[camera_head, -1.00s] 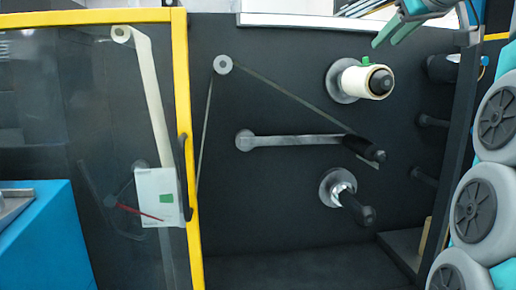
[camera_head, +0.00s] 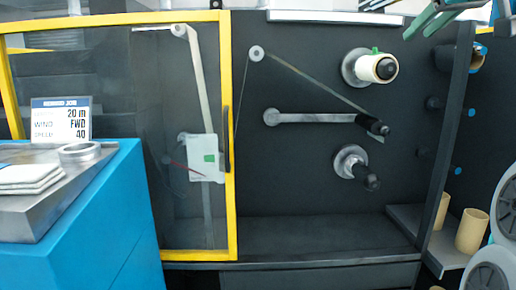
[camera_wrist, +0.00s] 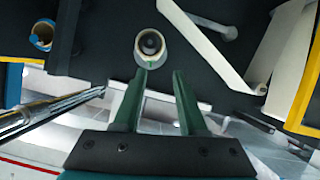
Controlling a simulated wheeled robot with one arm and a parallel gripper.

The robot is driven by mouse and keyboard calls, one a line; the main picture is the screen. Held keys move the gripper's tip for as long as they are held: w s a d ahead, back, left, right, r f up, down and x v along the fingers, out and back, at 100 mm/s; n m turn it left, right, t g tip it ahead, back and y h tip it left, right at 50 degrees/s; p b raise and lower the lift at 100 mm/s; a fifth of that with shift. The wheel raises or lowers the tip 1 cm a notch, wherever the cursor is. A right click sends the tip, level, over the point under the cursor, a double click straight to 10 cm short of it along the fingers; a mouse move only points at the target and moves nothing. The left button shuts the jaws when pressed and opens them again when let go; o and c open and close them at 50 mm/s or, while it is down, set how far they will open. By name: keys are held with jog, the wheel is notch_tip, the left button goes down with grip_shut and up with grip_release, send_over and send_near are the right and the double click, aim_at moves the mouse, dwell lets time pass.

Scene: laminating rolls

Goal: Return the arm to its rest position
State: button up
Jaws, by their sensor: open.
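My gripper (camera_wrist: 160,78) is open and empty in the wrist view, with two green fingers spread apart. A cream roll on a spindle (camera_wrist: 150,46) shows just beyond the fingertips, apart from them as far as I can tell. In the head view my gripper (camera_head: 418,32) is at the top right, partly cut off by the frame edge. The cream roll (camera_head: 371,66) sits on the upper spindle of the dark panel (camera_head: 310,170), with a small green tab on top.
A lower spindle (camera_head: 356,168) and a lever arm (camera_head: 315,118) stick out from the panel. A yellow-framed clear door (camera_head: 228,200) stands left of them. A blue cabinet (camera_head: 85,230) with a metal ring (camera_head: 80,152) is at left. Cardboard tubes (camera_head: 472,230) stand on a shelf at right.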

jog(key=s+a+f+g+y, duration=0.1)
jog(key=s+a+f+g, duration=0.2)
jog(key=f, duration=0.8)
jog(key=s+a+f+m+g, duration=0.1)
jog(key=a+f+g, duration=0.1)
jog(key=a+f, duration=0.6)
jog(key=s+a+f+g+y, duration=0.1)
jog(key=s+a+f+g, duration=0.15)
jog(key=f, duration=1.05)
jog(key=s+a+f+m+g+h, duration=0.1)
jog(key=s+f+g, duration=0.6)
jog(key=s+f, duration=1.8)
jog(key=shift+s+a+f+h, duration=0.3)
jog(key=shift+a+f+h, duration=0.1)
jog(key=shift+a+f, duration=0.1)
jog(key=shift+a+g, duration=0.15)
jog(key=shift+g, duration=0.1)
